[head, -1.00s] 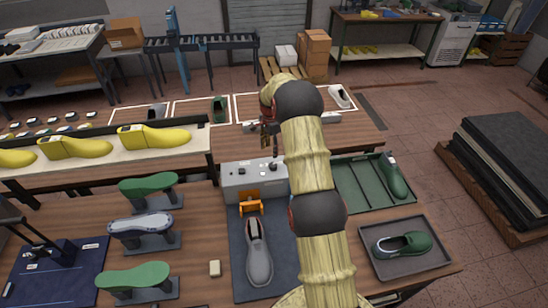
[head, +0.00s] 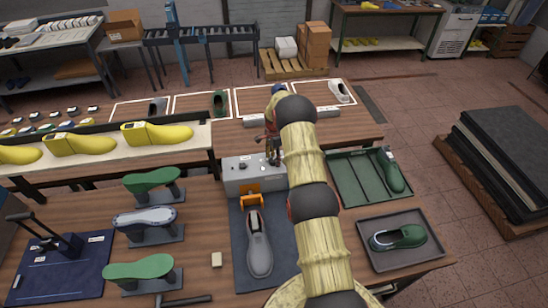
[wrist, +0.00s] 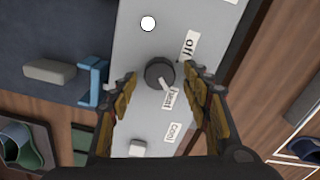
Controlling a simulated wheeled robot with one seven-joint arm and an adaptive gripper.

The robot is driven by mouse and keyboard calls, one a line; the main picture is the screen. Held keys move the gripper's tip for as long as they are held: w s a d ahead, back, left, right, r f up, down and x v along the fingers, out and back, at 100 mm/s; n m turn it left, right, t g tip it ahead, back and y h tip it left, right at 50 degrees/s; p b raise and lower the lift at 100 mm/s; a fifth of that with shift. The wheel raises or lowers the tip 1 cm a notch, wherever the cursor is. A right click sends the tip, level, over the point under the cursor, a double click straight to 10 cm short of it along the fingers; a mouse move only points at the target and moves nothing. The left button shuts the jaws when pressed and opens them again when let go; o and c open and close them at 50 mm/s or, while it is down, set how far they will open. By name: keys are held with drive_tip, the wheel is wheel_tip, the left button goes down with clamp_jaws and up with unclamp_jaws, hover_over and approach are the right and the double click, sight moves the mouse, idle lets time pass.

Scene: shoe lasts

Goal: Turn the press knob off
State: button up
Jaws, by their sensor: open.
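The press knob (wrist: 160,73) is a round dark knob on the grey control box (wrist: 140,45). Its pale pointer aims at the label "Heat" (wrist: 171,99). The label "Off" (wrist: 189,45) is on one side and "Cool" (wrist: 173,132) on the other. My gripper (wrist: 163,76) is open, with one finger on each side of the knob; I cannot tell whether they touch it. In the head view, my gripper (head: 272,152) is over the right part of the control box (head: 240,182) and hides the knob.
A white round button (wrist: 148,23) and a pale square button (wrist: 137,148) are on the same panel. An orange clamp (head: 250,196) and a grey shoe (head: 259,245) are in front of the box. A green tray (head: 350,180) is to the right.

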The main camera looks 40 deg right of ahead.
drive_tip(key=shift+c, duration=1.2)
drive_tip(key=c, duration=0.9)
